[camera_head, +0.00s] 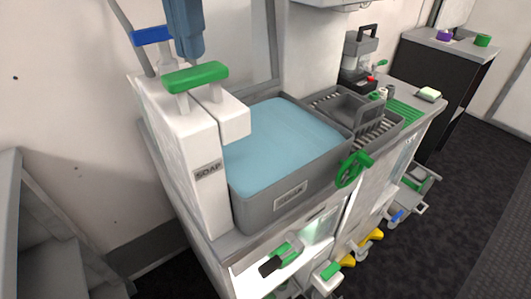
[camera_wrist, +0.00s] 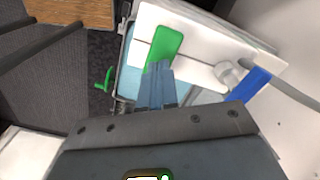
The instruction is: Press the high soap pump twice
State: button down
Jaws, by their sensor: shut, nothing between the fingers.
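The soap pump is a tall white tower (camera_head: 197,150) labelled SOAP, with a green press handle (camera_head: 195,77) on a short stem at its top and a white spout at the right. The green handle also shows in the wrist view (camera_wrist: 166,44). My gripper (camera_head: 190,57) is blue-grey, points down and is shut and empty. Its fingertips (camera_wrist: 158,68) overlap the near end of the green handle in the wrist view. In the head view they are just above or behind it; I cannot tell whether they touch. The handle stands raised above the tower.
A blue handle (camera_head: 152,36) with a hose sits behind the green one. A grey sink basin (camera_head: 290,198) of blue water stands right of the tower. A green valve wheel (camera_head: 353,169), drain rack and coffee-maker-like device (camera_head: 358,62) are further right. Steps stand at the left.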

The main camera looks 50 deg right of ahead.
aim_at(195, 70)
jog(key=shift+f, duration=0.1)
dwell(0.6)
jog(key=shift+f+b, duration=1.9)
jog(key=shift+f, duration=0.15)
jog(key=shift+r, duration=0.15)
jog(key=shift+r+p, duration=1.25)
jog(key=shift+r, duration=0.75)
jog(key=shift+f, duration=0.2)
